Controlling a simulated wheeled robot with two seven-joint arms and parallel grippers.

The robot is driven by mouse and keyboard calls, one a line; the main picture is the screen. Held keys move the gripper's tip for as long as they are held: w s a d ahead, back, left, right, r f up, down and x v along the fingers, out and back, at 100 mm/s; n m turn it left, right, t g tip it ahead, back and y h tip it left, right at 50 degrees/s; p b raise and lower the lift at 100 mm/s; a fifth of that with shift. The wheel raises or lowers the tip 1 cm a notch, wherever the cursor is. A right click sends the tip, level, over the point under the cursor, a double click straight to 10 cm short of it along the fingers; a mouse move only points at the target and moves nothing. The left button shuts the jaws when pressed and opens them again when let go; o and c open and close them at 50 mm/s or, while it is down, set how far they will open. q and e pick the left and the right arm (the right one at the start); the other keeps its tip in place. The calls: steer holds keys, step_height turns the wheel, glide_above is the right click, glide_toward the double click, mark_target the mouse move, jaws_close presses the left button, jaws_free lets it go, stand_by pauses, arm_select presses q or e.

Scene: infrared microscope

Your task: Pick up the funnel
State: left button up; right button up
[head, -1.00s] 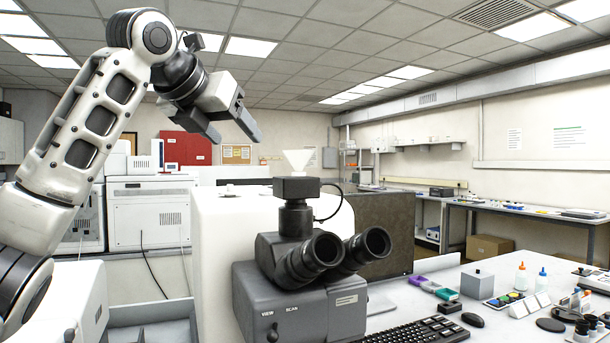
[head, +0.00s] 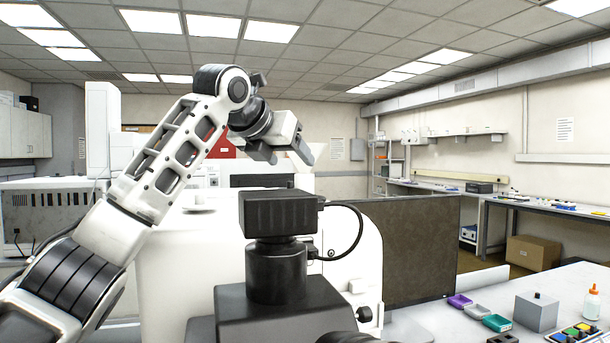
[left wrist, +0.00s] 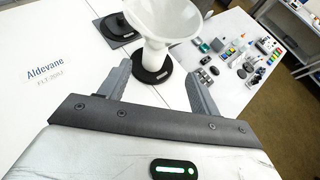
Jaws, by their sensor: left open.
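The white funnel (left wrist: 165,22) stands upright at the top middle of the left wrist view, its narrow end at a round black base (left wrist: 151,67). In the head view, a white shape that looks like the funnel (head: 303,182) shows partly behind the black microscope head. My left gripper (head: 284,154) is open and empty, above and close to that shape. In the left wrist view, the open fingers of my left gripper (left wrist: 158,70) point toward the funnel, one on each side of its base in the picture. Whether they touch it cannot be told. My right gripper is out of view.
The black microscope head (head: 278,212) rises in front of the white instrument body (head: 165,250). A dark brown panel (head: 415,245) stands to its right. A grey block (head: 536,312) and small coloured trays (head: 497,322) lie on the right-hand bench.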

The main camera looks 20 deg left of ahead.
mark_target(301, 175)
arm_select(q)
steer(key=shift+x, duration=1)
steer(key=shift+w+f+p, duration=0.2)
steer(key=shift+w+p, duration=0.15)
steer(key=shift+w, duration=0.25)
steer(key=x, duration=0.1)
steer(key=p+x, duration=0.1)
steer(key=x, duration=0.1)
steer(key=shift+w+a+f, duration=0.2)
steer(key=shift+w+a, duration=0.05)
steer(key=shift+w, duration=0.05)
steer(key=shift+w+d+f, duration=0.1)
steer(key=shift+w+f, duration=0.15)
steer(key=shift+w, duration=0.1)
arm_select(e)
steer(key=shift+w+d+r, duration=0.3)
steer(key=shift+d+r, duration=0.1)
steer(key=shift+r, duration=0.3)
arm_select(q)
steer(key=c, duration=1)
steer(key=shift+c, duration=0.4)
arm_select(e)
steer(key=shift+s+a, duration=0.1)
